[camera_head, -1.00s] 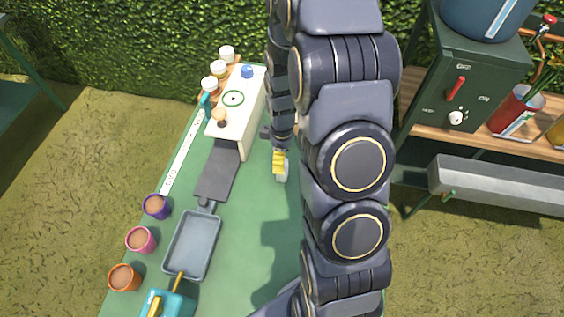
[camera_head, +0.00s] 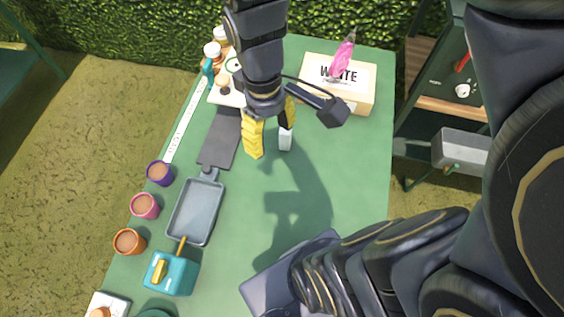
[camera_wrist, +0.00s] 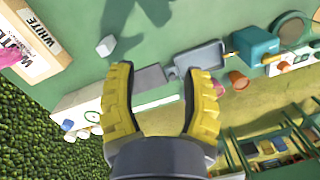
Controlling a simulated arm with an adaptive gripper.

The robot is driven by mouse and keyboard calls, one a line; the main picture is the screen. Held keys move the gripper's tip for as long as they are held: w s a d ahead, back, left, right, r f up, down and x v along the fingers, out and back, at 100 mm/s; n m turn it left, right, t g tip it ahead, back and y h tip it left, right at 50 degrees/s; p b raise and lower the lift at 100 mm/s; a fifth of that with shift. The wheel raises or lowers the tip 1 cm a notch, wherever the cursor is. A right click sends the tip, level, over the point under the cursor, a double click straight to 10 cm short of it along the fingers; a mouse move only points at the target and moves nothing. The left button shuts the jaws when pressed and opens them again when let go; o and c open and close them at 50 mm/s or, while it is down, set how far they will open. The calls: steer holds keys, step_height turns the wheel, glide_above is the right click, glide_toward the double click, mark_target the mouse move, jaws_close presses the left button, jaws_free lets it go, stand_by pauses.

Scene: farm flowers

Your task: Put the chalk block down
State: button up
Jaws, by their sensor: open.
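The chalk block (camera_head: 286,139) is a small white block on the green table, beside my gripper's fingers in the head view. In the wrist view the chalk block (camera_wrist: 106,46) lies just beyond the left fingertip, outside the space between the fingers. My gripper (camera_head: 271,134) has yellow fingers and is above the table. In the wrist view my gripper (camera_wrist: 157,76) is spread wide, with nothing between its fingers.
A box marked WHITE (camera_head: 360,94) with a pink item on it stands at the back. A grey tray (camera_head: 196,212), a teal container (camera_head: 172,273) and several pots line the left. The table (camera_head: 345,190) is clear right of centre.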

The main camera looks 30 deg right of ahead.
steer(key=s+a+r+m, duration=0.3)
steer(key=s, duration=0.5)
steer(key=shift+s+r+m, duration=0.2)
steer(key=shift+s+m, duration=0.15)
steer(key=shift+m, duration=0.05)
stand_by(0.5)
